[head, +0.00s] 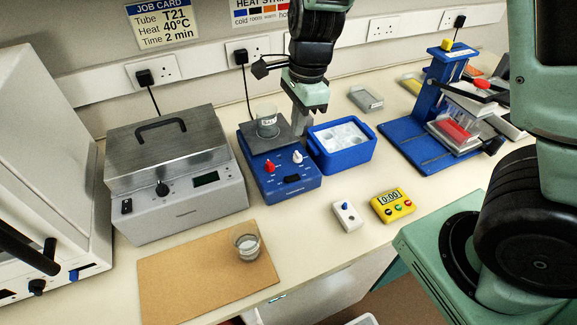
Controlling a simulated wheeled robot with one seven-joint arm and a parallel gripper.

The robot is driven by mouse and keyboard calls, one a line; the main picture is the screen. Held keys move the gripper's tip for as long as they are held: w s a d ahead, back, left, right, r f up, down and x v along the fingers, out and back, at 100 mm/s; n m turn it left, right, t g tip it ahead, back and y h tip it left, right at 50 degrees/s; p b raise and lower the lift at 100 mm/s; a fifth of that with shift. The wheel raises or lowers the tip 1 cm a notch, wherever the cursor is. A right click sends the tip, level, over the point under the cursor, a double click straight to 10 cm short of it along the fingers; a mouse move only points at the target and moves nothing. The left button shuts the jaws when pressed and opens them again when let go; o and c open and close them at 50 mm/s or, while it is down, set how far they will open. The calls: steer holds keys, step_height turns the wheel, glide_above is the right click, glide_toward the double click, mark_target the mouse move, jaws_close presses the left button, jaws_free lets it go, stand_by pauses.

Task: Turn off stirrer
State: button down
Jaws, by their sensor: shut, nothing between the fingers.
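The stirrer (296,183) is a blue unit with a dark grey top plate, a red knob (269,166), a white knob (297,157) and a small dark display on its front. A clear beaker (267,123) stands on its plate. My gripper (300,128) is shut and empty, pointing down behind the white knob, by the right edge of the top plate. It appears above the knobs in the picture; whether it touches the stirrer I cannot tell. The knob settings are too small to read.
A grey water bath (190,205) stands close on the stirrer's left. A blue ice box (345,158) stands close on its right. A white button box (346,216) and yellow timer (393,205) lie front right.

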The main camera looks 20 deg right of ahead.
mark_target(290, 178)
steer(key=f, duration=0.4)
steer(key=a+f, duration=0.1)
steer(key=f, duration=0.4)
steer(key=f+p, duration=0.1)
steer(key=f, duration=0.3)
steer(key=shift+a+f, duration=0.35)
steer(key=shift+f, duration=0.1)
steer(key=shift+s+a+f, duration=0.1)
steer(key=shift+f, duration=0.15)
